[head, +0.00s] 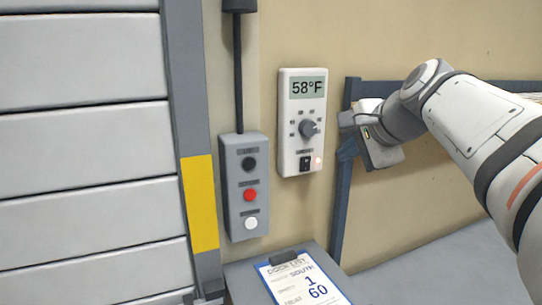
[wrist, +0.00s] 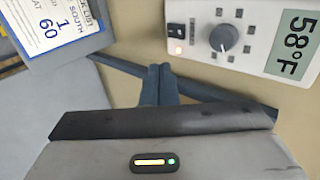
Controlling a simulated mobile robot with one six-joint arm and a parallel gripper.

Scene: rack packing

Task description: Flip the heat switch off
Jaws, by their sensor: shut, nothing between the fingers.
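A white wall thermostat (head: 285,130) reads 58°F and has a grey dial (head: 308,128) in its middle. The black heat switch (head: 305,162) is at its bottom, beside a small lit pinkish light (head: 318,161). In the wrist view the thermostat lies sideways at the top right, with the switch (wrist: 175,31) and the glowing light (wrist: 178,51) at its left end. My gripper (head: 346,152) is to the right of the thermostat, apart from it. In the wrist view its fingers (wrist: 159,70) are shut and empty, just below the switch. The small size hides the switch's exact position.
A grey button box (head: 233,190) with black, red and white buttons hangs left of the thermostat. A clipboard (head: 275,284) lies on a grey surface below. A blue rack post (head: 338,225) stands close to my gripper. A shutter door (head: 80,145) fills the left.

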